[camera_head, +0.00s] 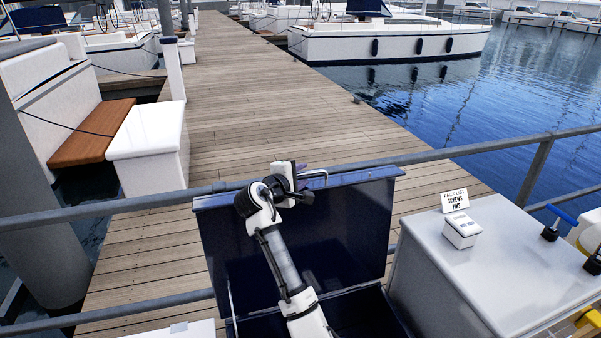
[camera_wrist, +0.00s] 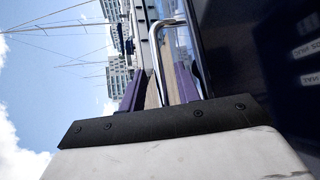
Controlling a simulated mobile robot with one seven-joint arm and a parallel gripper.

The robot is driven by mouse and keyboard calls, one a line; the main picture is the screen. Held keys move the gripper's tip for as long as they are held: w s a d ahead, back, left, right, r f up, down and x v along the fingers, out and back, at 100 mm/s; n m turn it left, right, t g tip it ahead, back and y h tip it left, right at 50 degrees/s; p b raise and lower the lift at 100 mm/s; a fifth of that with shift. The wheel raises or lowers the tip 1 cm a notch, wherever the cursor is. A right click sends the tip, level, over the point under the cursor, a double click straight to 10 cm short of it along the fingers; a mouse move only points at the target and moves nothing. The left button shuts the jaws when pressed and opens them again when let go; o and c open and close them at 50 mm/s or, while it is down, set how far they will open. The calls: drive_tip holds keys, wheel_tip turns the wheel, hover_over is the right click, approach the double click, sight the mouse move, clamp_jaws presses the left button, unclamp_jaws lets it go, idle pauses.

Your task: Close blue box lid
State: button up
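The blue box (camera_head: 368,312) stands in front of me with its dark blue lid (camera_head: 345,225) raised, nearly upright, its top edge close to the railing. A bent metal handle (camera_head: 316,172) is on the lid near its top edge. It also shows in the wrist view (camera_wrist: 156,45), beside the dark lid face (camera_wrist: 265,50). My gripper (camera_head: 303,170) is at the lid's top edge by the handle. In the wrist view its two purple fingers (camera_wrist: 158,88) are apart, with part of the handle appearing between them. I cannot tell whether they touch it.
A metal railing (camera_head: 440,153) runs behind the lid. A grey-white cabinet (camera_head: 480,265) at the right carries a small white box (camera_head: 462,230) and a sign (camera_head: 455,199). Blue-handled fittings (camera_head: 562,217) are farther right. A wooden dock (camera_head: 240,100), boats and water lie beyond.

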drive_tip(key=shift+w, duration=0.1)
clamp_jaws()
drive_tip(key=shift+f, duration=0.1)
idle(0.3)
